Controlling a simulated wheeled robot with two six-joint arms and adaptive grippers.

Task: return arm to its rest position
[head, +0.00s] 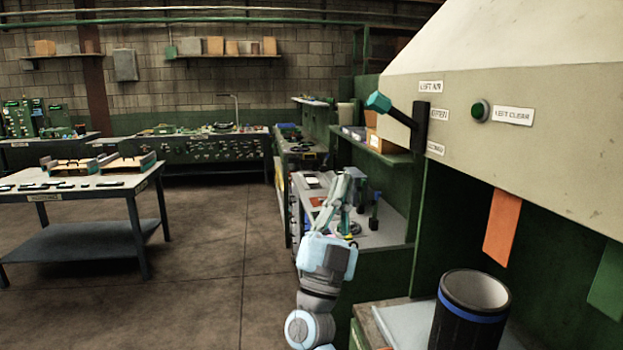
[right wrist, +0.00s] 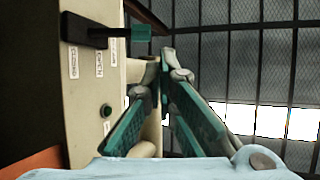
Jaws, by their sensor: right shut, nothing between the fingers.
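My right arm rises from the bottom middle of the head view, and its gripper (head: 344,192) points upward with the fingers together. In the right wrist view the right gripper (right wrist: 165,65) is shut with nothing between its teal-padded fingers. It is apart from the beige hood panel (head: 540,110). A black lever with a teal knob (head: 378,102) sticks out from the panel, and it also shows in the right wrist view (right wrist: 141,33). My left gripper is in neither view.
A black cylinder with a blue band (head: 470,310) stands on the bench at lower right. An orange strip (head: 502,228) hangs under the hood. A cluttered side bench (head: 385,235) lies behind my arm. A table (head: 80,190) stands at left, with open floor between.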

